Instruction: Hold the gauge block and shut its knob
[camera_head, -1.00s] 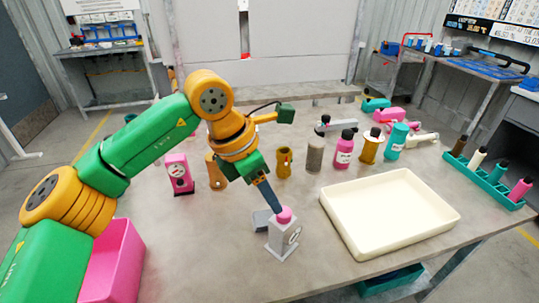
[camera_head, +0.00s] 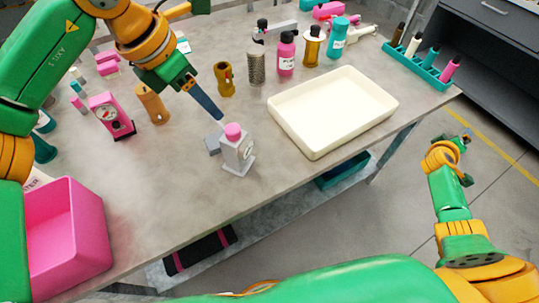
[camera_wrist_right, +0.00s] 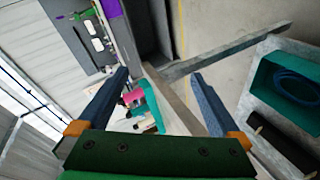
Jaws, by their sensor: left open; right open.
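The gauge block (camera_head: 239,154) is a pale grey block with a round dial on its face. It stands upright on the table, with a pink knob (camera_head: 233,130) on top. My left gripper (camera_head: 219,116) is just above and left of the knob, pointing down at it. Its blue-grey fingers overlap in the head view, so the gap between them is hidden; it is open and holds nothing visible. My right gripper (camera_wrist_right: 161,78) is open and empty in the right wrist view. In the head view it hangs off the table's right side, far from the block.
A cream tray (camera_head: 333,150) lies right of the block. A small grey piece (camera_head: 213,143) touches or nearly touches the block's left side. A pink gauge (camera_head: 110,114), bottles and a teal rack (camera_head: 415,67) stand around. A pink bin (camera_head: 68,232) is at the left. The front table middle is clear.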

